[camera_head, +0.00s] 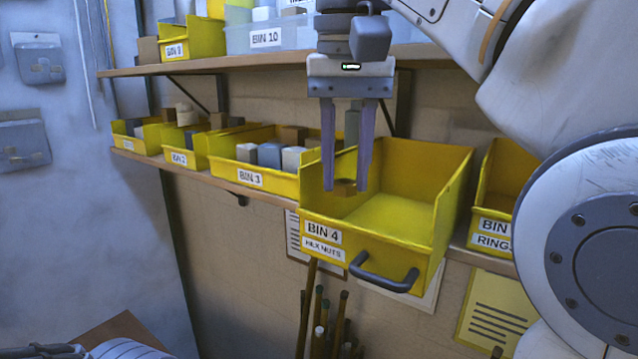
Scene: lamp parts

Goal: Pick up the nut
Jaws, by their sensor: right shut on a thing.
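A small brass-coloured nut (345,188) is between the fingertips of my right gripper (345,186). The gripper points straight down and is shut on the nut. It is over the inside of the pulled-out yellow bin labelled BIN 4, HEX NUTS (440,215), near the bin's left side. The fingers partly hide the nut. The visible floor of BIN 4 looks bare. My left gripper cannot be made out in the view.
Yellow BIN 3 (222,172) with several blocks is left of BIN 4. A RINGS bin (495,210) is at the right. An upper shelf (210,64) holds BIN 10 (240,40) behind the gripper. Several rods (320,315) stand below BIN 4.

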